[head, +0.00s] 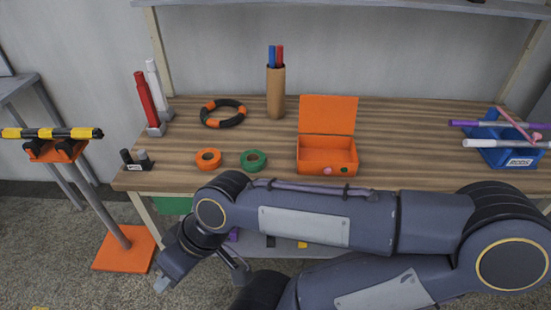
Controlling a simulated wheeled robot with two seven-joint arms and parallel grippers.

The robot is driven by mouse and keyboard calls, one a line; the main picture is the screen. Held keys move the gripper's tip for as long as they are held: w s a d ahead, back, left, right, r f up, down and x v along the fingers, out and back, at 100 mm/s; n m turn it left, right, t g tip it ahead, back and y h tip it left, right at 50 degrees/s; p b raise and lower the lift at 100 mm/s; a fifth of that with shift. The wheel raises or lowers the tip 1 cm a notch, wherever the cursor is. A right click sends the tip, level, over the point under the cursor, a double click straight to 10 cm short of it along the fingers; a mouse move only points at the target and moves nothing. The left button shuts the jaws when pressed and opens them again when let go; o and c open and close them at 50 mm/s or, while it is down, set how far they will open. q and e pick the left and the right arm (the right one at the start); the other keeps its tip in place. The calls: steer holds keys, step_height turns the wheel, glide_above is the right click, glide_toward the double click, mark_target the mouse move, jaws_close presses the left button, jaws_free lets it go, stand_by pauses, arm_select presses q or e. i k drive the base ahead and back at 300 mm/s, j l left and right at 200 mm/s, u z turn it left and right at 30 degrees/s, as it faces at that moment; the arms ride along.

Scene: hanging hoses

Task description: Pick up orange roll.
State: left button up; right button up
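The orange roll (208,154), a small ring of tape, lies flat on the wooden workbench left of the green roll (253,160). Both are near the bench's front edge, and the orange roll is fully visible. My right arm crosses from the right in front of the bench. Its gripper (164,283) points down at the lower left, below and in front of the bench top, apart from the orange roll. Its finger opening is not clear, and I see nothing held. My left gripper is not in view.
On the wooden workbench (400,125), an open orange box (327,155) stands right of the rolls. Behind them are a black-orange ring (223,113) and a brown holder (275,93). A blue rods tray (492,150) is at right. An orange-based stand (122,250) is at left.

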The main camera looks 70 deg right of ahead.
mark_target(212, 164)
steer(key=z, duration=2)
